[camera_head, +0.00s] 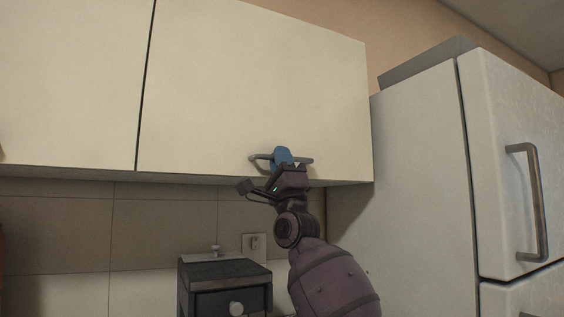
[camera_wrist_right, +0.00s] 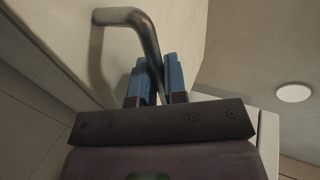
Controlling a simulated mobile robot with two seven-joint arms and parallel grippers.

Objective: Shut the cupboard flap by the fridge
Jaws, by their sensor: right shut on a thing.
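The cream cupboard flap (camera_head: 255,80) is beside the fridge (camera_head: 415,180) in the head view. It lies flush in line with the cupboard front to its left, with a thin dark seam between them. Its bar handle (camera_head: 258,158) is near its lower edge, and the handle (camera_wrist_right: 128,18) also shows in the right wrist view. My right gripper (camera_head: 284,157) is at the handle, its blue fingers (camera_wrist_right: 160,78) on either side of the bar and shut on it. My left gripper is not in view.
The fridge stands close on the right, its door handle (camera_head: 532,200) sticking out. Below the cupboards are a tiled wall, a socket (camera_head: 254,246) and a dark box-shaped appliance (camera_head: 225,285). A ceiling lamp (camera_wrist_right: 293,93) shows in the right wrist view.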

